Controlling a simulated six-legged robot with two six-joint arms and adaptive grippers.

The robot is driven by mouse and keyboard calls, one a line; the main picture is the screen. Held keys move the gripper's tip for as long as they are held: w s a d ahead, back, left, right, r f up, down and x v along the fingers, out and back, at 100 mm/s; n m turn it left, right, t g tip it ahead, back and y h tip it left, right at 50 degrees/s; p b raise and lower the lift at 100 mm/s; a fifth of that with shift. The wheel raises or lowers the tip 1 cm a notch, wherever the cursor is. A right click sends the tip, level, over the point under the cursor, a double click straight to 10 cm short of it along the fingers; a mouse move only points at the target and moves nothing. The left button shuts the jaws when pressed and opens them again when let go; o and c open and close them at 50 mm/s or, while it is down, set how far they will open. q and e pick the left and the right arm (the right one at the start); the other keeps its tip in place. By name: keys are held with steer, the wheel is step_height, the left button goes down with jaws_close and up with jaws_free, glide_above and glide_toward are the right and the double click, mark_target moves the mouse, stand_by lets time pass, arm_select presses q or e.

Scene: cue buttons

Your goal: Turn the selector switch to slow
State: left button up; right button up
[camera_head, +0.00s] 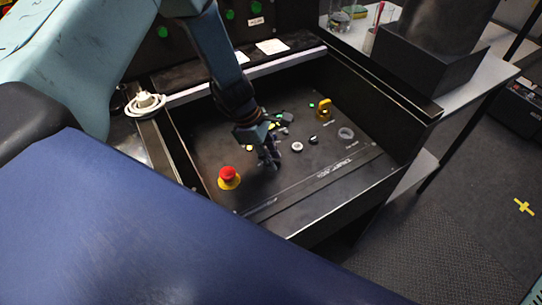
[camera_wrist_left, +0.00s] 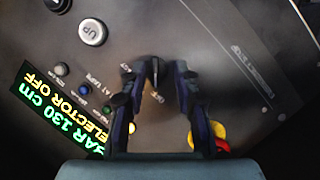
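In the left wrist view the black selector switch (camera_wrist_left: 155,72) sits on the dark panel between my fingertips. A label ending in "OFF" lies below it, and another partly covered label is at its upper left. My left gripper (camera_wrist_left: 155,75) is open, one finger on each side of the knob; I cannot tell whether either touches it. A display (camera_wrist_left: 58,105) shows "130 cm" and, partly cut off, "ELECTOR OFF". In the head view my left gripper (camera_head: 268,161) points down at the panel and hides the switch. My right gripper is not in view.
A red emergency-stop button (camera_head: 228,174) on a yellow base stands close left of the gripper. Raised walls (camera_head: 400,95) border the panel (camera_head: 215,150).

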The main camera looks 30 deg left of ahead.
arm_select(q)
steer(key=shift+w+a+f, duration=0.1)
steer(key=shift+w, duration=0.1)
steer(key=shift+w+a+f, duration=0.1)
steer(key=shift+w+f, duration=0.1)
steer(key=shift+w, duration=0.05)
steer(key=c, duration=0.3)
steer(key=shift+s+r, duration=0.2)
steer(key=shift+s, duration=0.15)
jaws_close()
steer(key=shift+f, duration=0.1)
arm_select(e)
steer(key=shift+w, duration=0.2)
